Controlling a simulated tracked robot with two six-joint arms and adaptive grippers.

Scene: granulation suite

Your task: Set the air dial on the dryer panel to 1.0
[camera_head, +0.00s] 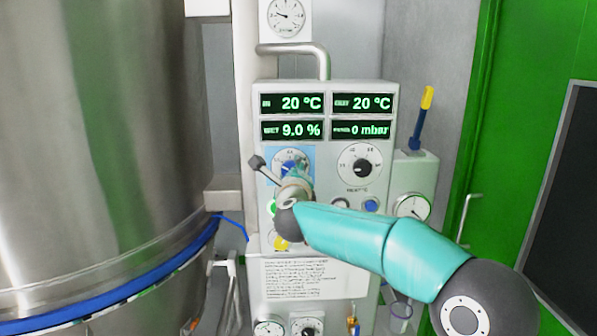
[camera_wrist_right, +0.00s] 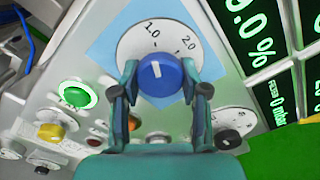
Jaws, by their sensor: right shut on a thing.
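The air dial is a blue knob (camera_wrist_right: 158,72) on a white round scale over a light blue square on the dryer panel (camera_head: 327,98). In the right wrist view its white mark points up, roughly at the printed 1.0, with 2.0 to the right. In the head view the dial (camera_head: 289,157) is partly covered by my right gripper (camera_head: 297,178). My right gripper's two teal fingers (camera_wrist_right: 159,82) are closed on the knob's left and right sides. My left gripper is not in view.
A black-knobbed heat dial (camera_head: 362,166) sits just right on the panel. A green lit button (camera_wrist_right: 76,95) and a yellow button (camera_wrist_right: 50,131) are close by. Green displays (camera_head: 292,103) are above. A large steel vessel (camera_head: 100,130) fills the left.

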